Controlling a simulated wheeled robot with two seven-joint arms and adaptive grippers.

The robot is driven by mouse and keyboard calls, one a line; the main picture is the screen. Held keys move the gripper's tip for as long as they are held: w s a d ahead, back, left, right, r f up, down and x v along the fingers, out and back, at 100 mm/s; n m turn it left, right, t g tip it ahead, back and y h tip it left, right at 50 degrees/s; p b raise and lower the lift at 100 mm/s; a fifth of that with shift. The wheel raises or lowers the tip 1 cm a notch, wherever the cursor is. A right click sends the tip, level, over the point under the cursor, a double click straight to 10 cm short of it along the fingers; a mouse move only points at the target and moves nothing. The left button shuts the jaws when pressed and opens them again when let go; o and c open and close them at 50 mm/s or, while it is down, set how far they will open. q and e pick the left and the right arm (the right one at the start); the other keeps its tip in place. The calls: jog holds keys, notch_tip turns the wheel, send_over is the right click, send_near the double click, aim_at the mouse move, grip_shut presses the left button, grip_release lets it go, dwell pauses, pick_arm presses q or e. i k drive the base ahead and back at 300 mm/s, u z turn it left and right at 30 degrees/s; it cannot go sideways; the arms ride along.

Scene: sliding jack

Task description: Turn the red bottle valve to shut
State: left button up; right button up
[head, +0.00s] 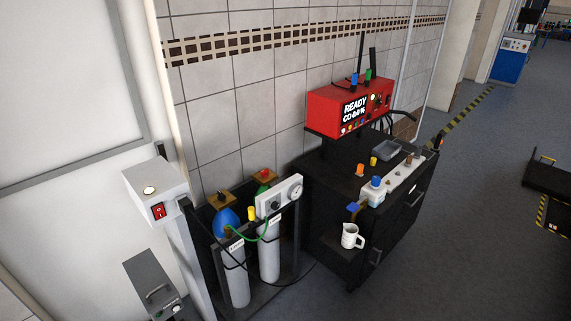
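Two white labelled cylinders (236,283) stand below in the rack. Neither of my grippers is in view.
The cabinet also holds a white jug (351,236). A white post box with a red switch (158,211) stands left. Open floor (450,230) lies right.

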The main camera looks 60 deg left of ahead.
aim_at(265, 173)
jog(key=u, duration=0.05)
jog(key=i, duration=1.5)
jog(key=u, duration=3.2)
